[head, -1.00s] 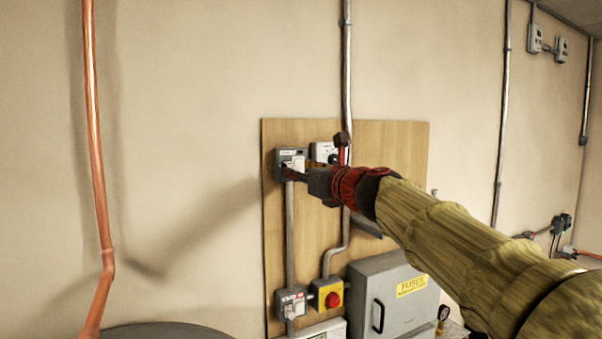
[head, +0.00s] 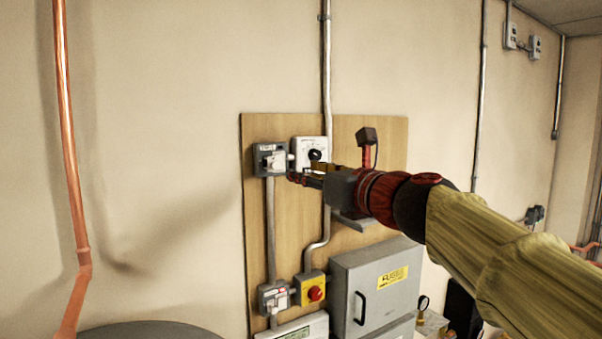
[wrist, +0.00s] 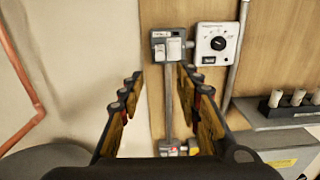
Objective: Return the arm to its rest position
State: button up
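My gripper (head: 312,176) is in front of the wooden board, beside the grey switch box (head: 270,160) and below the white dial box (head: 311,151). In the wrist view, the two fingers of my gripper (wrist: 164,90) stand wide apart with nothing between them. Beyond them, the grey switch box (wrist: 171,46) and the dial box (wrist: 215,43) show on the board. My arm runs from the lower right in a yellow sleeve.
The wooden board (head: 374,140) also carries a lower switch box (head: 273,296) and a yellow box with a red button (head: 309,289). A grey fuse cabinet (head: 375,285) stands below my arm. A copper pipe (head: 66,150) runs down the left wall.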

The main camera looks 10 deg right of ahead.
dwell(0.4)
jog(key=s+f+n+g+h+b, duration=0.15)
jog(key=s+f+n+g, duration=0.3)
jog(key=f+n, duration=0.75)
jog(key=s+f+n+g+b, duration=0.25)
jog(key=s+f+n, duration=0.4)
jog(key=f, duration=1.05)
jog(key=s+d+f+n+g+h+b, duration=0.1)
jog(key=s+d+f+n+b, duration=0.2)
jog(key=f, duration=1)
jog(key=s+d+f+n+g+h+b, duration=0.1)
jog(key=s+f+n+b, duration=0.4)
jog(key=s+f+b, duration=0.5)
jog(key=s+d+f+n+g+h+b, duration=0.2)
jog(key=s+d+f+n+b, duration=0.3)
jog(key=f, duration=1.1)
jog(key=s+h+b, duration=0.1)
jog(key=b, duration=0.1)
jog(key=shift+s+f+b, duration=0.15)
jog(key=shift+s+b, duration=0.25)
